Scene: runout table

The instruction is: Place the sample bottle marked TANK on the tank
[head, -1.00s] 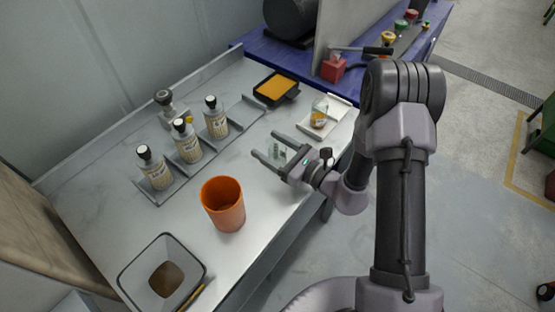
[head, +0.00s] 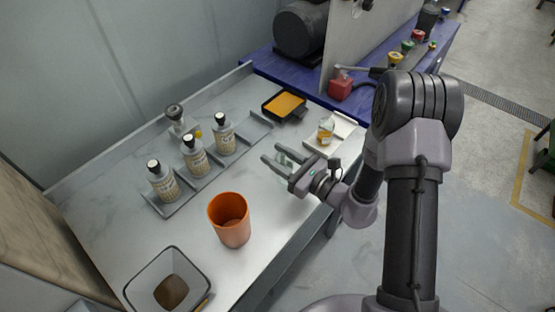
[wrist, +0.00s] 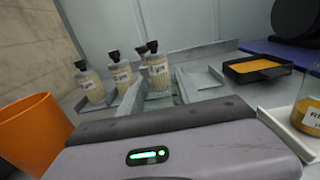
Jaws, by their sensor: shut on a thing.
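My gripper (head: 273,155) is above the right part of the metal table, short of the amber bottle. Its two fingers are closed on a small clear glass-like thing (head: 286,159), mostly hidden between them; I can read no mark on it. Three black-capped bottles with pale contents, the left (head: 162,182), middle (head: 195,157) and right (head: 224,134), stand in grey trays. Their labels are too small to read. A bottle with amber contents (head: 326,128) stands on a pale tray at the right; its label shows partly in the wrist view (wrist: 310,118). I cannot identify the tank.
An orange cup (head: 230,222) and a bin with brown contents (head: 145,282) stand at the front. A black tray with orange contents (head: 285,105) is at the back right.

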